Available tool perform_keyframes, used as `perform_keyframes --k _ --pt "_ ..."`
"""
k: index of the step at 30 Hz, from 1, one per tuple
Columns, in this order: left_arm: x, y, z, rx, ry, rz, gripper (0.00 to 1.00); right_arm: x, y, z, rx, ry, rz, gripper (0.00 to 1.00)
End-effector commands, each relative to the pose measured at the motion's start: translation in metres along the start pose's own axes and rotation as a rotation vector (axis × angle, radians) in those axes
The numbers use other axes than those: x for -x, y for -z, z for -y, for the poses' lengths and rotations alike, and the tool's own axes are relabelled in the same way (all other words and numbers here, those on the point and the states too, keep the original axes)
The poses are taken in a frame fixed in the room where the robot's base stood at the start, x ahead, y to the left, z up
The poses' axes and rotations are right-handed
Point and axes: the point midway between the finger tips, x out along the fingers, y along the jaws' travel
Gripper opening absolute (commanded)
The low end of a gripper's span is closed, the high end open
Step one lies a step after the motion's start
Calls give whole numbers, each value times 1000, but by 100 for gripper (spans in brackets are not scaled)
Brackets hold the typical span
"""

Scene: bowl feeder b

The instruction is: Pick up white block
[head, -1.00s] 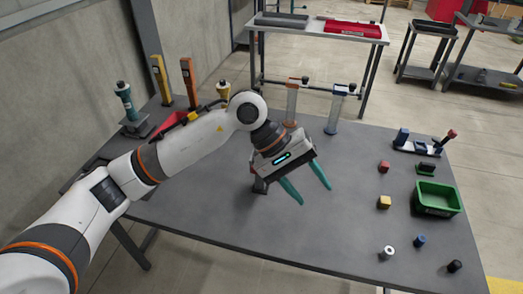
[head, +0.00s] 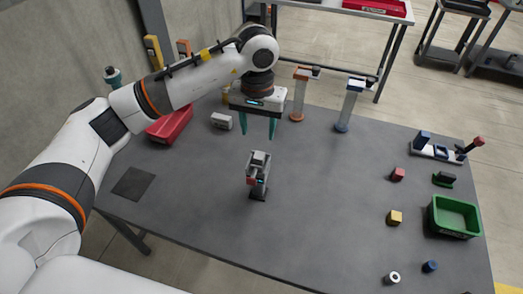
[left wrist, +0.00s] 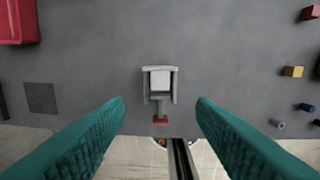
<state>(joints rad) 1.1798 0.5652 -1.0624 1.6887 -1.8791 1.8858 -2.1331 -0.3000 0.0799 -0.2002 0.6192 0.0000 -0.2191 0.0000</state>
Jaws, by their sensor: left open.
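A small grey stand (head: 261,190) stands upright on the table, with a pale top and a red part low on its side. In the left wrist view, a white block (left wrist: 161,79) sits between the stand's two grey side arms, with a red part (left wrist: 160,122) below it in the picture. My left gripper (head: 260,132) has its teal fingers apart and empty, pointing down. It is above the table and appears beyond the stand in the head view. A pale grey-white box (head: 221,121) lies left of the gripper. My right gripper is not in view.
A red container (head: 170,125) is at the left and a dark square (head: 133,184) lies on the table. Clear upright tubes (head: 349,107) stand behind. A green bin (head: 454,217), a yellow block (head: 394,217) and a red block (head: 398,174) are at the right.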

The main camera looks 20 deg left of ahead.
Motion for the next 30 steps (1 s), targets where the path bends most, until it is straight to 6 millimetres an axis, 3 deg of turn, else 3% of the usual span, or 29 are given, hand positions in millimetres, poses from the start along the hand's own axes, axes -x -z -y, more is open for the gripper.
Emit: perform_keyframes --k 6,13,17,21,30 --pt "-33 1 0 1 2 -4 51 17 -2 0 0 0 0 82" --pt "-50 1 1 1 2 -4 51 28 -3 0 0 0 0 82" --pt "-68 2 1 1 2 -7 51 44 -4 1 0 0 0 82" --pt "-88 0 1 1 3 -3 51 49 -5 1 0 0 0 82" --pt "-96 0 1 0 3 1 51 48 -5 1 -1 0 0 82"
